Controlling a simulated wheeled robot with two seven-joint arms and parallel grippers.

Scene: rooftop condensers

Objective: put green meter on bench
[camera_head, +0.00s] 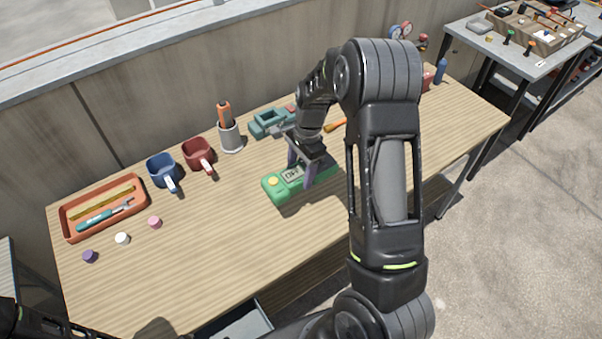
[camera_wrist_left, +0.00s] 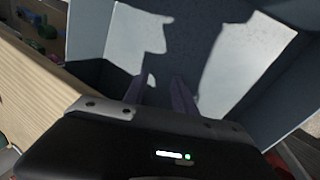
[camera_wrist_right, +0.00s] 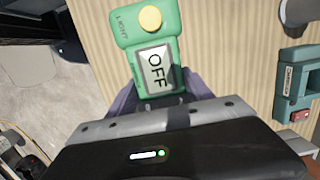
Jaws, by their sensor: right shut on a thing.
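The green meter (camera_head: 271,187) is at the middle of the wooden bench (camera_head: 215,240), lying flat, with a yellow knob and a display. In the right wrist view the meter (camera_wrist_right: 150,45) shows "OFF" on its display. My right gripper (camera_head: 308,165) is shut on the meter, one finger on each side. I cannot tell whether the meter's underside touches the bench top. My left gripper (camera_wrist_left: 160,85) is open and empty, with its fingers over a grey-blue open container (camera_wrist_left: 225,50) by the bench edge.
Small caps (camera_head: 122,238) lie at left. The front middle of the bench is clear.

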